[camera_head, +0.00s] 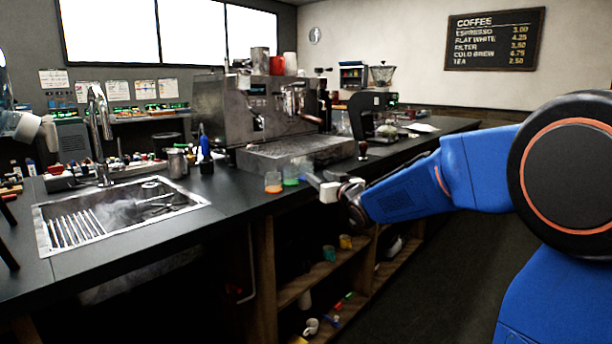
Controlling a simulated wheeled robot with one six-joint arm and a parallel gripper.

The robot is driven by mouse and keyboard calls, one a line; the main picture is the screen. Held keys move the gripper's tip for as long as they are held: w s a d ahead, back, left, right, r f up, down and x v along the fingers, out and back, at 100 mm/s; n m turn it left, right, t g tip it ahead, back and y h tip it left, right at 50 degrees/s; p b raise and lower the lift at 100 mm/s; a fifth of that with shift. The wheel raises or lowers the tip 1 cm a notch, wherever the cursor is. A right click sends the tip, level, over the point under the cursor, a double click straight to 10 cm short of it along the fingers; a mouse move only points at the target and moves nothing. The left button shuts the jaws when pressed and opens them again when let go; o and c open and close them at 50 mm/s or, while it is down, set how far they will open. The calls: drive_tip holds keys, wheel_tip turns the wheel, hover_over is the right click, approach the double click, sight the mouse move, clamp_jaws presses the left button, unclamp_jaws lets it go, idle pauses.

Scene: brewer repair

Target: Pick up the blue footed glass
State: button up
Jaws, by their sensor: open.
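I cannot make out a blue footed glass for certain; it may be hidden or too small to tell. A slim blue upright object (205,147), perhaps a bottle, stands on the counter left of the coffee machine. My gripper (316,184) is over the counter's front edge, pointing left, open and with nothing seen in it. Just left of it on the counter are a small clear glass with orange contents (273,183) and one with green contents (291,176). The gripper appears apart from both, closest to the green one.
The large coffee machine (240,105) stands behind the glasses, with a grinder (370,112) to its right. A sink (115,212) is set into the dark counter (235,195) at left. A metal pitcher (177,162) stands beside it. Shelves (300,285) below hold cups and small items.

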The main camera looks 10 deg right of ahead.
sight(309, 170)
drive_tip(key=shift+r+x, duration=0.15)
drive_tip(key=shift+x, duration=1.75)
drive_tip(key=shift+r+x, duration=0.1)
drive_tip(key=shift+x, duration=1.75)
drive_tip(key=c, duration=0.7)
